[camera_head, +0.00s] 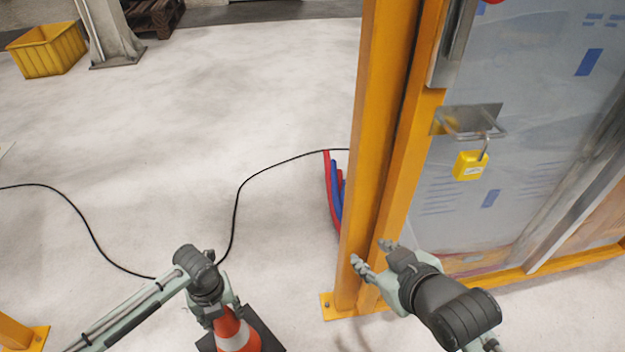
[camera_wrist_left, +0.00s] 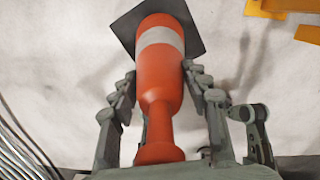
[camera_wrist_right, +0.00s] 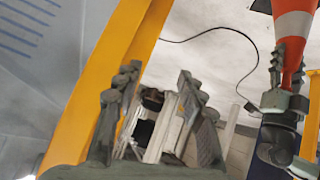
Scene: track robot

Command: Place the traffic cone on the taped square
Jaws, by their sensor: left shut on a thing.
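The traffic cone (camera_head: 234,330) is orange-red with a white band and a dark square base. It is at the bottom of the head view, under my left gripper (camera_head: 222,311). In the left wrist view the fingers are on both sides of the cone (camera_wrist_left: 160,85), with its narrow end toward the palm and its base away. My left gripper is shut on it. My right gripper (camera_head: 372,256) has its fingers apart and empty beside the orange post. The right wrist view also shows part of the cone (camera_wrist_right: 294,30). No taped square shows in these views.
An orange post (camera_head: 376,150) and a gate panel with a yellow padlock (camera_head: 470,165) stand close to my right arm. A black cable (camera_head: 238,190) crosses the pale floor, near red and blue hoses (camera_head: 333,185). A yellow crate (camera_head: 46,50) is far left. The middle floor is open.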

